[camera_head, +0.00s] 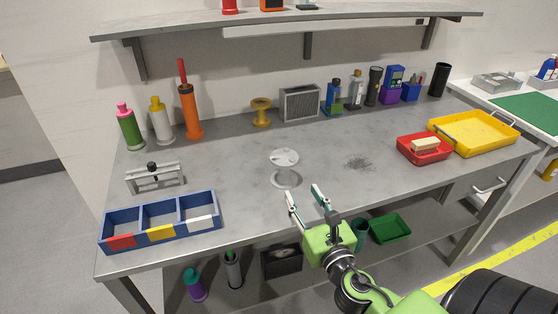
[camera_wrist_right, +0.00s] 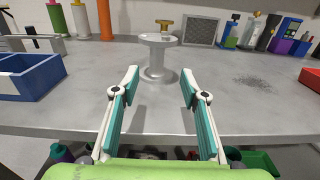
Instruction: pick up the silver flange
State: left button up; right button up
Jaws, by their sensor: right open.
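The silver flange (camera_head: 285,164) stands upright on the grey workbench, near the middle, with a round disc on top and a wider foot. It also shows in the right wrist view (camera_wrist_right: 158,60), straight ahead between my fingers but farther off. My right gripper (camera_head: 304,190) is open and empty at the bench's front edge, in front of the flange and apart from it. In the right wrist view my right gripper (camera_wrist_right: 160,75) has its two fingers spread wide. My left gripper is not in view.
A blue three-part bin (camera_head: 130,219) and a clamp-like metal fixture (camera_head: 154,190) stand to the left. A red tray (camera_head: 438,156) and a yellow tray (camera_head: 500,143) are at the right.

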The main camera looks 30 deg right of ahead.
aim_at(284, 164)
jog(key=x, duration=0.3)
jog(key=p+x, duration=0.1)
jog(key=x, duration=0.1)
jog(key=shift+w+d+r, duration=0.1)
jog(key=shift+w+r, duration=0.2)
jog(key=shift+r, duration=0.1)
jog(key=shift+x, duration=1.1)
jog(key=shift+w+f, duration=0.2)
jog(key=shift+w, duration=0.4)
jog(key=x, duration=0.3)
jog(key=shift+w+p, duration=0.3)
jog(key=shift+p, duration=0.1)
jog(key=shift+w+d+f, duration=0.1)
jog(key=shift+w, duration=0.4)
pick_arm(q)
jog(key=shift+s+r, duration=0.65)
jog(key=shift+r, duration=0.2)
pick_arm(e)
jog(key=shift+c, duration=1.1)
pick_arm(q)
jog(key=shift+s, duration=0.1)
pick_arm(e)
grip_shut()
